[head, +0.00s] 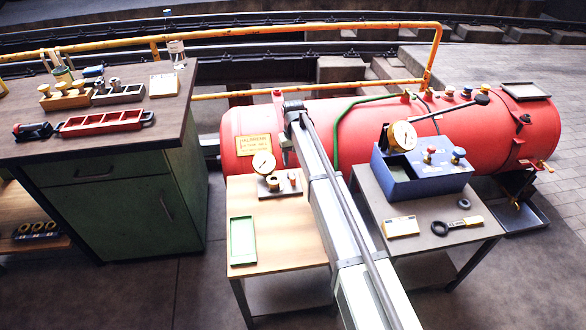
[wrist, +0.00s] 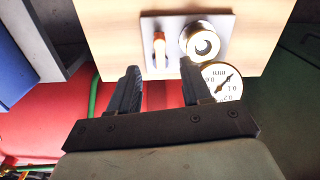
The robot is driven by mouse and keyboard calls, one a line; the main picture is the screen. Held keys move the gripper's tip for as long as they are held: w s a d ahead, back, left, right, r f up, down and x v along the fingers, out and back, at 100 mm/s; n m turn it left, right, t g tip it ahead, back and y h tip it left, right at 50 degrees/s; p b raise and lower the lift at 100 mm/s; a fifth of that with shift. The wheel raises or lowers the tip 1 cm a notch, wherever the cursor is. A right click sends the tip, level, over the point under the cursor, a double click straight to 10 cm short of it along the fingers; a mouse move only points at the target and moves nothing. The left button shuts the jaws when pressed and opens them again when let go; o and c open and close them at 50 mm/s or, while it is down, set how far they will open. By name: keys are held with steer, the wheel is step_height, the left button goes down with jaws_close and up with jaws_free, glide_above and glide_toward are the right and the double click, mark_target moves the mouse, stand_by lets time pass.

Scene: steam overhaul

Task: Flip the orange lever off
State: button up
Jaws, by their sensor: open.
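The orange lever (wrist: 159,38) stands on a small grey plate (wrist: 148,22) in the wrist view, its end orange and its shaft pale. In the head view the lever (head: 293,177) is small on the wooden table, and I cannot tell its exact angle. A round brass fitting (wrist: 203,43) sits beside it on the plate; it also shows in the head view (head: 272,183). My gripper (wrist: 160,66) is open and empty, with the lever lined up between its two dark fingers in the wrist view. I cannot tell the remaining distance between fingers and lever.
A dial gauge (wrist: 222,82) is close by the right finger in the wrist view. The red boiler (head: 350,125) lies behind the wooden table (head: 285,240). A green tray (head: 242,240) lies at the table's left. A blue box (head: 425,175) stands on the right-hand table.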

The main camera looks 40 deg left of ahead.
steer(key=shift+r, duration=2.25)
steer(key=w+d+f+m, duration=0.15)
steer(key=d+f, duration=0.25)
steer(key=d, duration=0.8)
steer(key=w+d+f+m, duration=0.15)
steer(key=d+f, duration=0.25)
steer(key=d, duration=0.7)
steer(key=w+d+f+m, duration=0.1)
steer(key=d+f+m, duration=0.15)
steer(key=d, duration=0.95)
steer(key=s+d+f+m, duration=0.25)
steer(key=s+d, duration=0.25)
steer(key=d, duration=0.6)
steer(key=s+d+f+m, duration=0.1)
steer(key=s+d+f, duration=0.2)
steer(key=s+d, duration=0.55)
steer(key=s+d+f+m, duration=0.2)
steer(key=s+d+f, duration=0.1)
steer(key=d, duration=1.1)
steer(key=s+f+g, duration=0.3)
steer(key=s+f, duration=0.7)
steer(key=s, duration=0.4)
steer(key=s+f+g, duration=0.3)
steer(key=s+f, duration=0.6)
steer(key=s, duration=0.6)
steer(key=shift+a+f+g, duration=0.3)
steer(key=shift+f+g, duration=0.05)
steer(key=shift+g, duration=0.05)
